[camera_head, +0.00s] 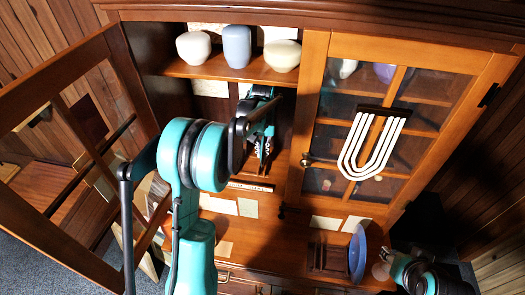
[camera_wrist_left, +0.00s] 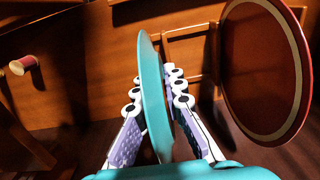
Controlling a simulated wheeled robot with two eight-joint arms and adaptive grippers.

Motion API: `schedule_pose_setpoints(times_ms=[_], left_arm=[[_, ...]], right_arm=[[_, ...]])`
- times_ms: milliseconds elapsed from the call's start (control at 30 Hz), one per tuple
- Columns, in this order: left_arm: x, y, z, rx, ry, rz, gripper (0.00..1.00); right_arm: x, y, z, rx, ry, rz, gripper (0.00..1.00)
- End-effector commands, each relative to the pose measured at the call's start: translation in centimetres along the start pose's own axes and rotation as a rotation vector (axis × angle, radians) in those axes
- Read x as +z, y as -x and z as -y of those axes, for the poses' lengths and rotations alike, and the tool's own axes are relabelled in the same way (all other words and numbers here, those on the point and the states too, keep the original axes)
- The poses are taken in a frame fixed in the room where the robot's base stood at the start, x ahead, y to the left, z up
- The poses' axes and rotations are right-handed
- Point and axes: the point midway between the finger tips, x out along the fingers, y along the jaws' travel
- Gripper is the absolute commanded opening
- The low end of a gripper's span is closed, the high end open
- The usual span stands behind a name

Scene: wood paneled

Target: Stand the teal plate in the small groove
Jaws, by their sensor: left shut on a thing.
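The teal plate (camera_wrist_left: 152,90) is edge-on and upright, slightly tilted, between the fingers of my left gripper (camera_wrist_left: 157,92) in the left wrist view. My left gripper is shut on it. In the head view my left gripper (camera_head: 263,148) is inside the open cabinet bay, below the vase shelf. The plate cannot be made out clearly there. The small groove cannot be made out; a wooden frame shows behind the fingers in the wrist view. My right gripper (camera_head: 384,266) is at the lower right, beside a standing blue plate; its finger state is unclear.
A dark red plate (camera_wrist_left: 232,70) with a cream ring stands close right of the teal plate. Vases (camera_head: 237,46) line the shelf above. The left glass door (camera_head: 60,78) is open; the right door (camera_head: 335,130) is closed.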

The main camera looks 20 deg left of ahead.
Motion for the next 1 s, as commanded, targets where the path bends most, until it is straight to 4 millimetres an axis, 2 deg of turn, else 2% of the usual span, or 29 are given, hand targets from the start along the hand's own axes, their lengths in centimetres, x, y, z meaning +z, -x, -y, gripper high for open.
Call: schedule_pose_setpoints(times_ms=[1000], left_arm=[[0.0,-2.6,0.0,0.000,0.000,0.000,0.00]], right_arm=[[1.1,-1.6,0.0,0.000,0.000,0.000,0.40]])
